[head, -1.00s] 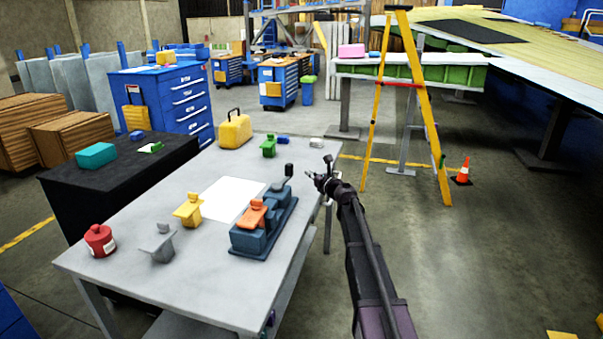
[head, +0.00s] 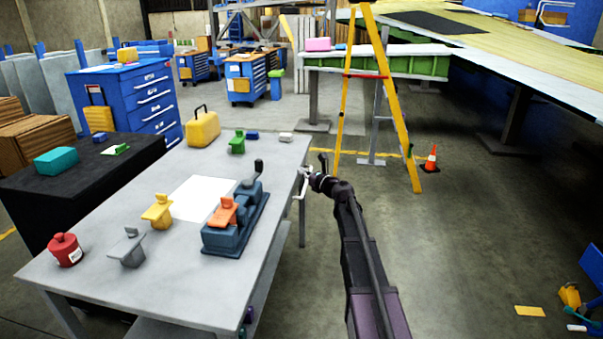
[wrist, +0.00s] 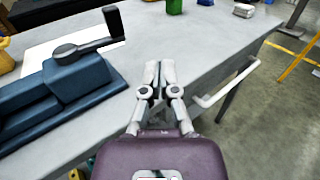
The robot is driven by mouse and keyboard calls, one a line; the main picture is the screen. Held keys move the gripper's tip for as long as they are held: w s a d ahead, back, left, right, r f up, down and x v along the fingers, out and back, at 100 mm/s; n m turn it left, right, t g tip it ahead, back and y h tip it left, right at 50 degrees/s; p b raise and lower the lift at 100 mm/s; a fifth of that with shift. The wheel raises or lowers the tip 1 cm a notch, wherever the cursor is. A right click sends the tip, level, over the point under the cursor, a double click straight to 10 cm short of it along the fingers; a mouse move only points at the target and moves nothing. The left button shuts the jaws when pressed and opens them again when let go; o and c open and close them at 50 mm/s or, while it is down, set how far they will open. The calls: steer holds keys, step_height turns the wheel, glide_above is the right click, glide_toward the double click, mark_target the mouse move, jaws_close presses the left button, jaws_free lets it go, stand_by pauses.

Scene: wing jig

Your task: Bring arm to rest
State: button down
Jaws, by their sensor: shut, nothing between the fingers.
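My gripper (wrist: 157,82) is shut and empty. In the wrist view its fingertips are together over the edge of the grey table (wrist: 200,42), beside the blue fixture (wrist: 70,85) with its dark crank handle. In the head view my gripper (head: 306,177) is at the right edge of the table (head: 130,290), with my arm reaching up from the bottom. I cannot tell whether it touches the table edge or the white rail (wrist: 228,85) there.
On the table stand the blue fixture (head: 236,232) with an orange piece, a yellow case (head: 203,130) and several small blocks. A yellow ladder (head: 397,105) and an orange cone (head: 430,160) stand behind.

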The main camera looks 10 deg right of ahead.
steer(key=s+d+f+m+g+h, duration=0.3)
steer(key=s+m+h, duration=0.4)
steer(key=m, duration=0.8)
steer(key=s+d+f+m+g+h, duration=0.15)
steer(key=s+f+m+h, duration=0.5)
steer(key=m, duration=0.85)
steer(key=s+a+f+m+g+y, duration=0.2)
steer(key=s+a+f+m+g, duration=0.15)
steer(key=s, duration=0.55)
steer(key=s+a+f+m+g+y, duration=0.1)
steer(key=s+a+f+m+g, duration=0.3)
steer(key=s, duration=0.5)
steer(key=s+a+f+m+g+y, duration=0.2)
steer(key=s+a+m+g, duration=0.3)
steer(key=s, duration=0.4)
step_height(320, 180, up, 18)
steer(key=t+p, duration=0.1)
steer(key=p, duration=1.7)
steer(key=shift+w+a+r+n, duration=0.15)
steer(key=shift+a+r+n, duration=0.05)
steer(key=shift+a+n, duration=0.2)
